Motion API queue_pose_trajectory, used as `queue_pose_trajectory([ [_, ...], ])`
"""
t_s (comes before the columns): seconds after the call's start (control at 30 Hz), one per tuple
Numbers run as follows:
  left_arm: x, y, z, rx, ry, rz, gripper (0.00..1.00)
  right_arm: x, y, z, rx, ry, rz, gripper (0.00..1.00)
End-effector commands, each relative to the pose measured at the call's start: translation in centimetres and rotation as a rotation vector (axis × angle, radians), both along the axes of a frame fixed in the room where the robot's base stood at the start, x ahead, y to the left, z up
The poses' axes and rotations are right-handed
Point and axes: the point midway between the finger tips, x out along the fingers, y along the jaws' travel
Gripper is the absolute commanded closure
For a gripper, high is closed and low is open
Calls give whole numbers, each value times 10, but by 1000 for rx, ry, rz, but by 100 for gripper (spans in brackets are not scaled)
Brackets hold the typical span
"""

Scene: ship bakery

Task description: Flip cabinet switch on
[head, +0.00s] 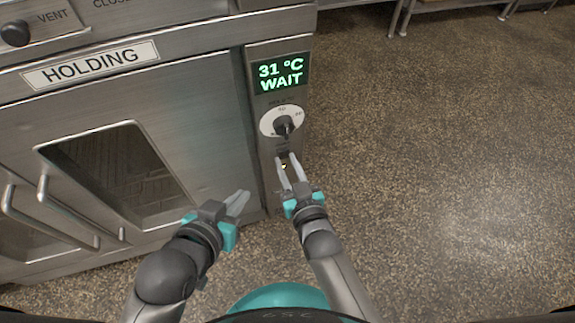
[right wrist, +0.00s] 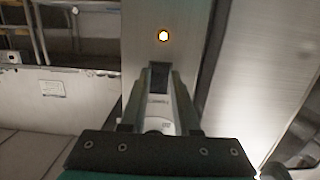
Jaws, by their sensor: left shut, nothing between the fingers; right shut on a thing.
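The holding cabinet (head: 200,110) stands at the left, with a narrow control panel (head: 262,140) on its right edge. A dark switch (head: 282,146) sits below the dial; it also shows as a dark block in the right wrist view (right wrist: 159,74). A small lamp by the switch glows in the right wrist view (right wrist: 163,35). My right gripper (head: 286,158) is at the switch, its fingers on either side of it and shut on it. The fingers partly hide the switch, and I cannot tell its exact position. My left gripper (head: 240,196) is shut and empty before the cabinet front.
The green display (head: 281,75) reads 31 °C WAIT. Below it is a round white dial (head: 268,123) with a dark knob (head: 284,125). The cabinet has glazed doors with long handles (head: 43,190) at the left. The speckled floor (head: 450,170) to the right is clear.

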Motion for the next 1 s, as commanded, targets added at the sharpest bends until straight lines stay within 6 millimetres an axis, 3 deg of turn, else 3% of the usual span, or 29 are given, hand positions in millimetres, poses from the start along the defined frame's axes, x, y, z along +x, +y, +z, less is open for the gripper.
queue_pose_trajectory([
  [0.47,2,-6,1,-24,-44,-5,100,0,0,0,5,-16,1,100],
  [0.5,2,-6,1,-24,-44,-5,100,0,0,0,5,-16,1,68],
  [0.77,2,-6,1,-24,-42,-6,100,0,0,0,5,-15,0,40],
  [1.0,2,-6,1,-24,-42,-6,100,0,0,0,5,-15,0,40],
])
